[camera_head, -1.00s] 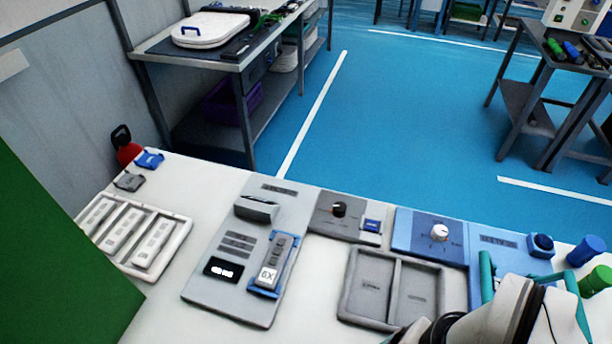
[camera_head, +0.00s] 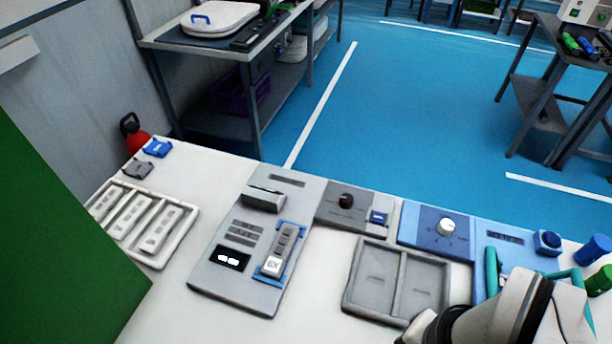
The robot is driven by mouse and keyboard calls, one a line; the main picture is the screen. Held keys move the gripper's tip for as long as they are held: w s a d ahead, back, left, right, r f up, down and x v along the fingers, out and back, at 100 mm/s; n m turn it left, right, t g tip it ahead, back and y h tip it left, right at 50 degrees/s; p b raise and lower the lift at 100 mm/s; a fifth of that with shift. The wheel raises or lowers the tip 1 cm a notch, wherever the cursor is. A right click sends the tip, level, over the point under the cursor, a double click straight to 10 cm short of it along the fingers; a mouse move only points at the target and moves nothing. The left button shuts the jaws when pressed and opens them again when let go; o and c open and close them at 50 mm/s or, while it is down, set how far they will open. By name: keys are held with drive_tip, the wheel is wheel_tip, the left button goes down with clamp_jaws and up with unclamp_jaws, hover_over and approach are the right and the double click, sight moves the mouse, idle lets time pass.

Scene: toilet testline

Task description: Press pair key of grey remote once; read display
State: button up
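A grey remote (camera_head: 285,247) lies in a blue cradle (camera_head: 261,276) on the right part of a light grey test panel (camera_head: 223,289). A pale key with dark lettering shows at its near end; the lettering is too blurred to read surely. Left of the remote, a small black display (camera_head: 231,258) shows white marks that I cannot read. Part of my white and black arm is at the lower right, well apart from the remote. My gripper's fingertips cannot be made out.
A white tray (camera_head: 185,238) with white remotes stands at the left. A grey two-compartment tray (camera_head: 348,293) is right of the panel. Black (camera_head: 345,201) and white (camera_head: 447,226) knobs sit behind it. A green board (camera_head: 50,230) blocks the left foreground.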

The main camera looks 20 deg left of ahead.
clamp_jaws()
idle(1.3)
